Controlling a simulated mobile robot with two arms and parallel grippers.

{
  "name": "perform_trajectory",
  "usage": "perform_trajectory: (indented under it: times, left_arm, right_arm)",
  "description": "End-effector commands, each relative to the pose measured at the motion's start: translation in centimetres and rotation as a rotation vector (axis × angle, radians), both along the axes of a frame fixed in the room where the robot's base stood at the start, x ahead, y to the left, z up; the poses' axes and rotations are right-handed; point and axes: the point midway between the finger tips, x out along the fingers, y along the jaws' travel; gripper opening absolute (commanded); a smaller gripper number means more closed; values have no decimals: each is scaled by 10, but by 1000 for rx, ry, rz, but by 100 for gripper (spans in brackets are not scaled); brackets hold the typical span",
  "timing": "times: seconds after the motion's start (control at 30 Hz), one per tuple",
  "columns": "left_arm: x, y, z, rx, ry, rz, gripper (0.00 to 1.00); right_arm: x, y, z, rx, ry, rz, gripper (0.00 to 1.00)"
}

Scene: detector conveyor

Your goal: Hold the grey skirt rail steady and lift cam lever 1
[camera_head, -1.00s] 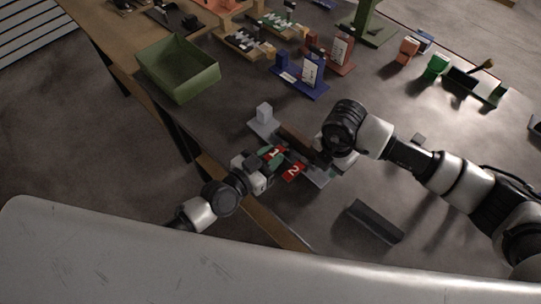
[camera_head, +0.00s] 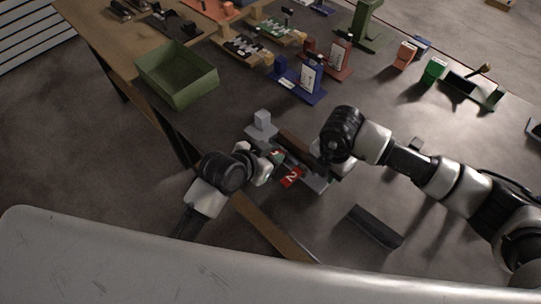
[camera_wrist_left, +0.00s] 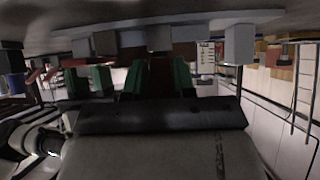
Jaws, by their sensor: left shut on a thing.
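The grey fixture (camera_head: 319,184) stands near the table's front edge, with a brown bar (camera_head: 297,142) along its far side. Its grey edge is probably the skirt rail, but I cannot clearly pick that out. Cam lever 2, red with a white 2 (camera_head: 290,177), lies at the fixture's front. My left gripper (camera_head: 276,157) is at the fixture, over the place of cam lever 1, which is mostly hidden. In the left wrist view, its green fingers are shut on dark red cam lever 1 (camera_wrist_left: 160,76). My right gripper (camera_head: 328,160) is down at the fixture's right part; its fingers are hidden behind the wrist.
A dark grey channel piece (camera_head: 375,227) lies loose at the front right. A green bin (camera_head: 177,87) stands at the left edge. Blue (camera_head: 297,88) and red (camera_head: 340,62) stands with cards are farther back. A green block (camera_head: 433,71) sits back right.

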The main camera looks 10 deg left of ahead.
Motion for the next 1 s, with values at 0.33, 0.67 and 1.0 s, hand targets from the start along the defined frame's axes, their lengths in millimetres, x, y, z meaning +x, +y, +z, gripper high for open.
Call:
perform_trajectory:
  times: [0.33,0.67,1.0]
  left_arm:
    - [0,-2,2,5,11,-2,2]
    - [0,-1,2,7,11,0,51]
    - [-3,2,3,9,12,1,51]
  right_arm:
    - [-1,3,1,8,-1,6,0]
    - [-1,2,1,7,-1,4,0]
    - [0,1,1,4,-2,0,0]
